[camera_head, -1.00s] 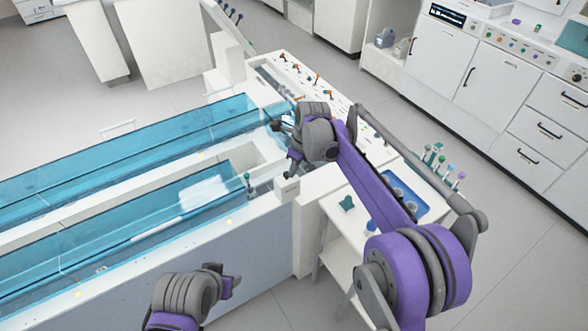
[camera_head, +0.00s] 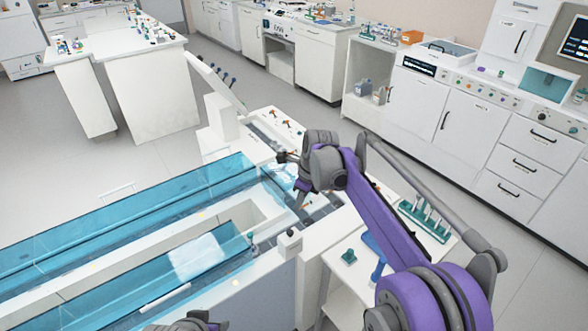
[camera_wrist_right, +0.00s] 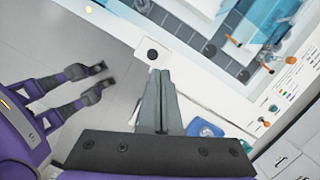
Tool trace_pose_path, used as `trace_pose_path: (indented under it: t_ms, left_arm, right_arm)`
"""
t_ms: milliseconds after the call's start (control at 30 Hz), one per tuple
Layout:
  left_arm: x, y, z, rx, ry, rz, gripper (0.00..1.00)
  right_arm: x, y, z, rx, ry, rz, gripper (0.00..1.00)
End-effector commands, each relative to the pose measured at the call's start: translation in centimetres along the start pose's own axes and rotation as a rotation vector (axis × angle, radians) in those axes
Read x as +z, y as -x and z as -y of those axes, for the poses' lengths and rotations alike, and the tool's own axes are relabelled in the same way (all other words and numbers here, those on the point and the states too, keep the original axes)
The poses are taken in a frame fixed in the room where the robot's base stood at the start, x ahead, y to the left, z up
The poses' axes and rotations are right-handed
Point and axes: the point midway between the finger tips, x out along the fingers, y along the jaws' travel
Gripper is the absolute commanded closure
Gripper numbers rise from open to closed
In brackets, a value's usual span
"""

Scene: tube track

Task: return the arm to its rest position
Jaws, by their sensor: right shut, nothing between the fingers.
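My right arm (camera_head: 385,210), purple and grey, reaches in from the lower right. Its gripper (camera_head: 300,198) hangs over the corner of the white bench, by the end of the blue clear-covered track. In the right wrist view the two grey fingers (camera_wrist_right: 160,88) lie together with nothing between them. A white block with a dark round spot (camera_wrist_right: 152,53) appears just beyond their tips. My left gripper (camera_head: 195,323) is only partly in view at the bottom edge of the head view; its fingers are cut off there.
Blue covered channels (camera_head: 120,225) fill the left of the bench. White cabinets (camera_head: 430,105) line the right wall. Open floor (camera_head: 170,165) lies behind the bench.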

Motion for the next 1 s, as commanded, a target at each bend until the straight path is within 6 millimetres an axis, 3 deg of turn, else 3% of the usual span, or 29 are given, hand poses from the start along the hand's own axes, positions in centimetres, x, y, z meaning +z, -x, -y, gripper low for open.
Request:
trace_pose_path:
  t_ms: [167,267,500,633,800,1000]
  left_arm:
    - [0.1,0.0,0.0,0.0,0.0,0.0,0.5]
    - [0.1,0.0,0.0,0.0,0.0,0.0,0.5]
    - [0.1,0.0,0.0,0.0,0.0,0.0,0.5]
    - [0.1,0.0,0.0,0.0,0.0,0.0,0.5]
    - [0.1,0.0,0.0,0.0,0.0,0.0,0.5]
    - [0.1,0.0,0.0,0.0,0.0,0.0,0.5]
  right_arm:
    - [-0.5,0.4,-0.2,-0.005,0.025,0.001,1.0]
    - [-1.9,1.6,-0.8,-0.027,0.122,0.002,1.0]
    - [-9.0,5.9,-4.9,-0.138,0.616,-0.025,1.0]
    - [-13.4,7.1,-7.9,-0.197,0.913,-0.072,1.0]
    - [-19.2,7.2,-12.4,-0.26,1.301,-0.167,1.0]
    - [-25.5,5.3,-17.5,-0.296,1.726,-0.315,1.0]
